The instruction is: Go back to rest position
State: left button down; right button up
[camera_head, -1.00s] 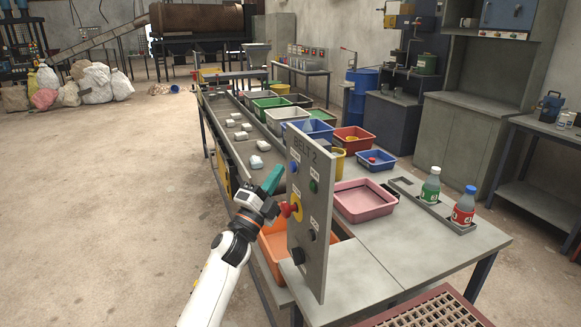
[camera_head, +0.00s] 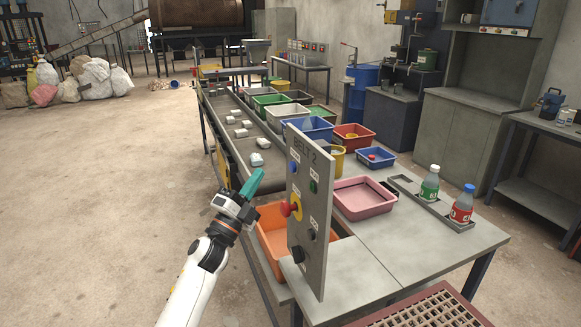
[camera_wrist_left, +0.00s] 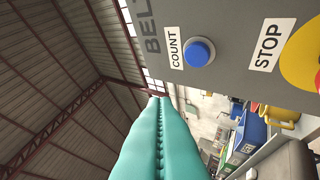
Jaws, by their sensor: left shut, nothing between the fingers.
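My left gripper (camera_head: 252,183) is shut and empty, its teal fingers together. It is in the air to the left of the grey BELT 2 control panel (camera_head: 314,245), apart from it in the head view. In the left wrist view the shut fingers (camera_wrist_left: 160,110) point up the picture, and the panel (camera_wrist_left: 225,80) fills the upper right. My right gripper is in neither view.
The conveyor belt (camera_head: 270,181) with several white pieces runs behind the gripper. An orange bin (camera_head: 270,241) is close by at the panel's left. A pink tray (camera_head: 363,199) and two bottles stand on the table to the right. The floor at left is free.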

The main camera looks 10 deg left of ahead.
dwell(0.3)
pick_arm(q)
notch_tip(320, 180, down, 26)
jog(key=s+a+f+n+g+y, duration=0.1)
jog(key=a+n+g+y, duration=0.1)
jog(key=n+g+y, duration=0.35)
jog(key=s+f+n+g+y, duration=0.1)
jog(key=s+f+n, duration=0.1)
jog(key=s+f, duration=0.35)
jog(key=s+f+n+g+y, duration=0.1)
jog(key=s+f+n+g, duration=0.15)
jog(key=f, duration=0.65)
jog(key=s+f+n+g+y, duration=0.1)
jog(key=s+f+n, duration=0.1)
jog(key=s+f, duration=0.4)
jog(key=s+f+n+g, duration=0.2)
jog(key=s+f+g, duration=0.2)
jog(key=s+f, duration=0.4)
jog(key=s+f+n+g, duration=0.2)
jog(key=s+f, duration=0.6)
jog(key=s, duration=1.3)
jog(key=s+f+n+g, duration=0.2)
jog(key=s+f+g, duration=0.3)
jog(key=s, duration=1)
notch_tip(320, 180, down, 4)
jog(key=shift+a+r+n+g+y, duration=0.15)
jog(key=shift+n+g+y, duration=0.15)
jog(key=shift+y, duration=0.05)
